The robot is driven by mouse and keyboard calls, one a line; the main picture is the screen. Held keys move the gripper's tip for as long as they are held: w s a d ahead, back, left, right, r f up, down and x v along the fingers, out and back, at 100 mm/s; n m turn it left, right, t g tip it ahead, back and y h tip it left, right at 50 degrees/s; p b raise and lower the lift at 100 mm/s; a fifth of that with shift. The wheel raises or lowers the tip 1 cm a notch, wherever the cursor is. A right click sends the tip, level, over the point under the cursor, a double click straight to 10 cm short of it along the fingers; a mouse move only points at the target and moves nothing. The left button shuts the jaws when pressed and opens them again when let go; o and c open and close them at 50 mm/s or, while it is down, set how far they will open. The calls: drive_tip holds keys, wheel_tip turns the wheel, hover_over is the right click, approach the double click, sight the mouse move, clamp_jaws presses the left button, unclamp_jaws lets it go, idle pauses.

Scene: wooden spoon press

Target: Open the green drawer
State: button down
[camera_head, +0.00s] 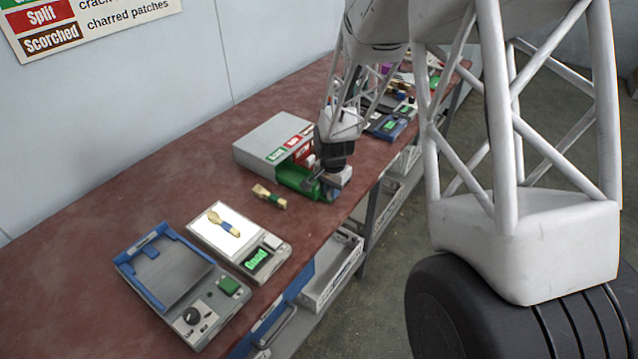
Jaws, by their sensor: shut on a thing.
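The grey drawer cabinet (262,140) sits on the red-brown bench with coloured labels along its top front edge. Its green drawer (291,178) is at the left end of the front, below the green label, and stands out from the cabinet with its inside partly showing. My gripper (326,182) is at the front of the green drawer, shut on it. The exact contact with the drawer front or handle is hidden by the gripper.
A scale-like device (270,243) holds another spoon (222,222). A blue-framed press (170,275) stands at front left. More devices (390,127) stand behind my arm.

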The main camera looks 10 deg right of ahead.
drive_tip(key=shift+s+d, duration=0.65)
drive_tip(key=c, duration=1.4)
unclamp_jaws()
drive_tip(key=shift+o, duration=0.2)
drive_tip(key=shift+r, duration=0.15)
wheel_tip(320, 180, up, 8)
drive_tip(key=shift+f, duration=0.25)
drive_tip(key=shift+r, duration=0.1)
